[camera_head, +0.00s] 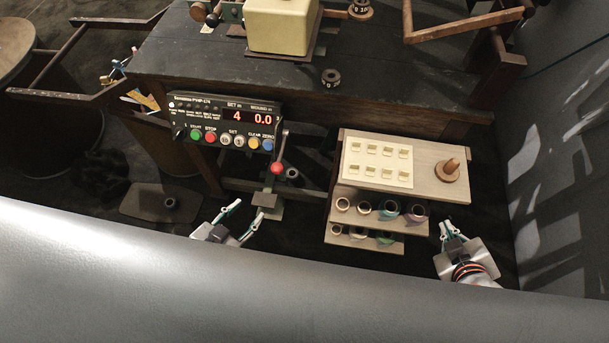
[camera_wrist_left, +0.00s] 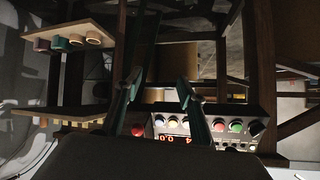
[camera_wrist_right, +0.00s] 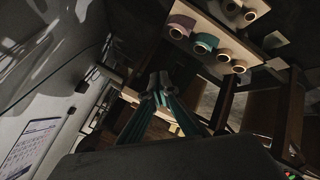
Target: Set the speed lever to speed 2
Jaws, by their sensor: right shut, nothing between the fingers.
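The speed lever (camera_head: 281,150) stands at the right end of the control panel (camera_head: 224,123), its red knob (camera_head: 276,168) hanging at the lower end. In the left wrist view the red knob (camera_wrist_left: 138,130) shows low, beside the panel (camera_wrist_left: 190,125). My left gripper (camera_head: 246,211) is open and empty, below and left of the knob and apart from it; its two spread fingers (camera_wrist_left: 157,88) also show in the left wrist view. My right gripper (camera_head: 452,230) is shut and empty, right of the tape rack; its fingertips meet in the right wrist view (camera_wrist_right: 160,85). Any speed markings are unreadable.
The panel display reads 4 and 0.0 above a row of coloured buttons. A wooden rack (camera_head: 340,228) with tape rolls stands right of the lever, under a board with a peg (camera_head: 452,168). The dark workbench (camera_head: 200,65) is behind. A grey surface fills the foreground.

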